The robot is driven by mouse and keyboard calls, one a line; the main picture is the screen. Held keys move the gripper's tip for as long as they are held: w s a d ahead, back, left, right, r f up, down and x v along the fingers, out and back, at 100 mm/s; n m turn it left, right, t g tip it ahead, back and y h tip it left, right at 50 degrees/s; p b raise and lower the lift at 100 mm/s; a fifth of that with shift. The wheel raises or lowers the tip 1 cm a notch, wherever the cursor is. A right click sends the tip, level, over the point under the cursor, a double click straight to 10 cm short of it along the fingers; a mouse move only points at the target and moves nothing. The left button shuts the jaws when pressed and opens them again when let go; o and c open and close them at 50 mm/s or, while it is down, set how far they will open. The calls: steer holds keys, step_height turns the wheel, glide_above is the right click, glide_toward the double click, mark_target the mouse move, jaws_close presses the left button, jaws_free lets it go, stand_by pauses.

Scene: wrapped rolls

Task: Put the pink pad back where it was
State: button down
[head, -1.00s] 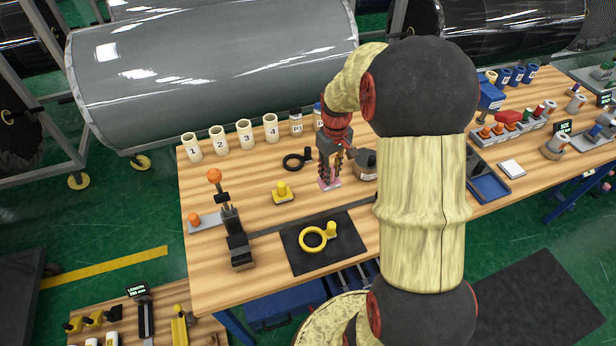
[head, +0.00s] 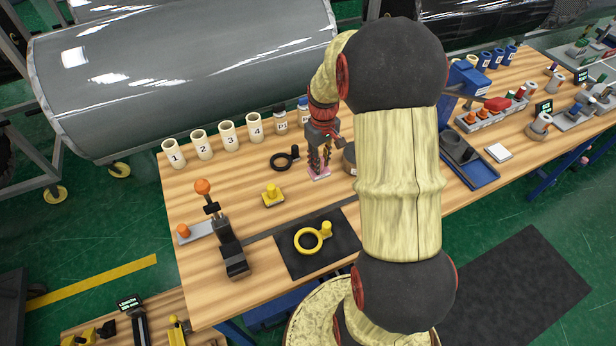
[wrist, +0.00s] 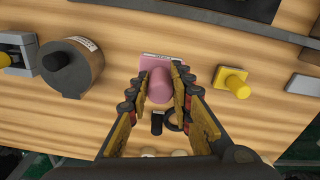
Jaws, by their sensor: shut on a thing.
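The pink pad (head: 319,174) is a flat pink plate with a round pink knob. My gripper (head: 320,163) points down and is shut on that knob. In the wrist view the pink pad (wrist: 158,60) shows between the fingers of my gripper (wrist: 163,88); its plate carries a pale label strip at the far edge. The pad is at or just above the wooden table; I cannot tell whether it touches. A yellow pad (head: 272,195) sits to its left, and a black ring with a knob (head: 284,161) lies behind left.
A round grey-brown container (head: 349,158) stands close right of the pad, partly behind my arm. Several numbered cups (head: 228,136) line the back edge. A black mat (head: 300,262) with a yellow ring (head: 308,238) lies in front. A lever stand (head: 229,245) is at left.

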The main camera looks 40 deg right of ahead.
mark_target(310, 169)
steer(key=f, duration=0.1)
steer(key=w+a+f, duration=0.2)
steer(key=f, duration=0.1)
steer(key=shift+w+f+b, duration=0.1)
steer(key=shift+w+b, duration=0.15)
steer(key=shift+b, duration=0.1)
steer(key=shift+w+a+f+b, duration=0.15)
steer(key=shift+f+b, duration=0.05)
steer(key=shift+f, duration=0.7)
steer(key=shift+w+a+f+b, duration=0.1)
steer(key=shift+f+b, duration=0.1)
steer(key=shift+f, duration=0.7)
steer(key=shift+f, duration=0.15)
steer(key=c, duration=1.6)
jaws_free()
